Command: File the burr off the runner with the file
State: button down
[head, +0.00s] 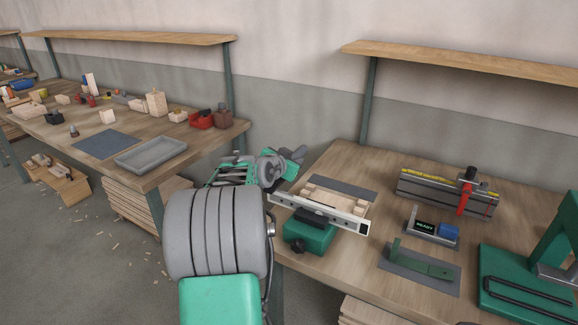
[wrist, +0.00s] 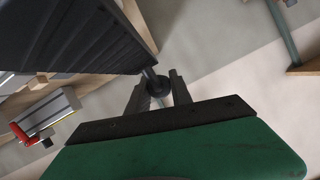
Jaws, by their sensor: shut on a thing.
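A pale metal bar with holes near its end (head: 348,222), which looks like the runner, lies across the green vise (head: 308,238) at the right bench's near left corner. I cannot make out a burr on it. My gripper (head: 284,164) is above and behind the bar's left end, apart from it. In the wrist view, my gripper's two fingers (wrist: 160,92) are shut on a thin dark stem with a round black collar. A broad, dark ridged piece (wrist: 75,35), apparently the file, fills the upper left there. Its tip is cut off by that view's edge.
Wooden blocks and a dark mat (head: 343,187) lie behind the vise. Another bench (head: 200,146) stands left.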

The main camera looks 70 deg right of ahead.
jog(key=shift+d, duration=0.1)
jog(key=shift+w+a+f+b, duration=0.1)
jog(key=shift+a+f+b, duration=0.15)
jog(key=shift+a+b, duration=0.25)
jog(key=shift+w+a+r+b, duration=0.15)
jog(key=shift+a+b, duration=0.45)
jog(key=shift+a, duration=0.6)
jog(key=shift+a, duration=0.15)
jog(key=shift+w+a+b, duration=0.1)
jog(key=shift+a+b, duration=0.2)
jog(key=shift+b, duration=0.1)
jog(key=shift+w+a+b, duration=0.15)
jog(key=shift+a+b, duration=0.55)
jog(key=shift+a, duration=0.65)
